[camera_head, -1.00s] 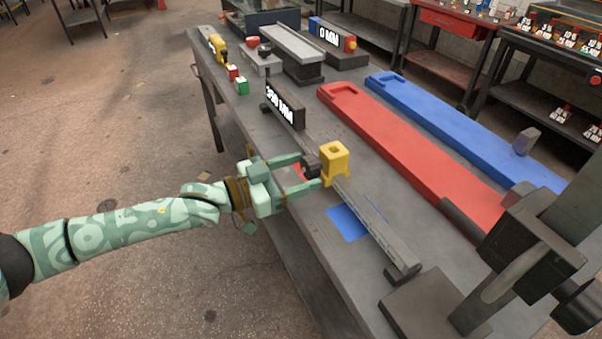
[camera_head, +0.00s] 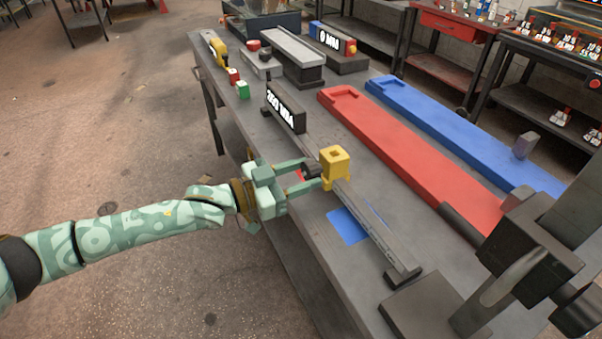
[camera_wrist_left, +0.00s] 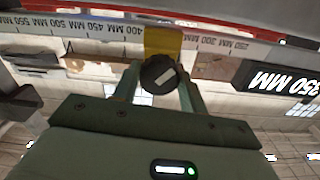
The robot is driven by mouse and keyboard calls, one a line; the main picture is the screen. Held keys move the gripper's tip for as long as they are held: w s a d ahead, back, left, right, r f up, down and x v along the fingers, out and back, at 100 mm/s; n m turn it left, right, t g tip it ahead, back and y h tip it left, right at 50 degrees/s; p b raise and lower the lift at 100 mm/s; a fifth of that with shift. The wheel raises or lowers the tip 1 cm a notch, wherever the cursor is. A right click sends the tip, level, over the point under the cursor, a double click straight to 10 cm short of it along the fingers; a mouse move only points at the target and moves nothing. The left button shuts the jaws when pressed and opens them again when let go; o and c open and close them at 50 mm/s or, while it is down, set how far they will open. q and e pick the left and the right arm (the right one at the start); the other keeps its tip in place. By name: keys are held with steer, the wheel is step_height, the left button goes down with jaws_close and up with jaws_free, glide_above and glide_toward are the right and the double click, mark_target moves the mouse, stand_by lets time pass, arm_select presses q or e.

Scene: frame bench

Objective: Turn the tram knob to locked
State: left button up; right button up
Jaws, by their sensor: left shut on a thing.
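The yellow tram (camera_head: 334,166) sits on a long grey rail on the bench. Its round dark knob (camera_head: 311,171) sticks out on the side towards my left arm. In the left wrist view the knob (camera_wrist_left: 158,74) faces me, with a short pale bar across its face that lies tilted. My left gripper (camera_head: 312,176) is shut on the knob, one finger on each side. The tram's yellow body (camera_wrist_left: 163,40) shows behind the knob in the wrist view. My right gripper is not in view.
The grey rail (camera_head: 378,236) runs along the bench, its scale (camera_wrist_left: 95,28) numbered in mm. A black "350 MM" sign (camera_head: 286,107) stands beside it. A red bar (camera_head: 405,150) and a blue bar (camera_head: 450,130) lie behind. A blue patch (camera_head: 347,226) marks the bench near the rail.

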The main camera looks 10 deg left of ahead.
arm_select(q)
steer(key=m+p, duration=0.2)
steer(key=m, duration=0.3)
steer(key=shift+r, duration=0.1)
steer(key=m+p, duration=0.2)
steer(key=m, duration=0.2)
steer(key=shift+m, duration=0.4)
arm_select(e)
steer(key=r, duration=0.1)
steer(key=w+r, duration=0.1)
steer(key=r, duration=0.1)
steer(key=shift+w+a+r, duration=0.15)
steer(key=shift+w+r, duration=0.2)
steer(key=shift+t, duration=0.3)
arm_select(q)
steer(key=o, duration=1)
steer(key=shift+a, duration=0.1)
steer(key=p+v, duration=0.2)
steer(key=v, duration=1.4)
steer(key=shift+p, duration=0.3)
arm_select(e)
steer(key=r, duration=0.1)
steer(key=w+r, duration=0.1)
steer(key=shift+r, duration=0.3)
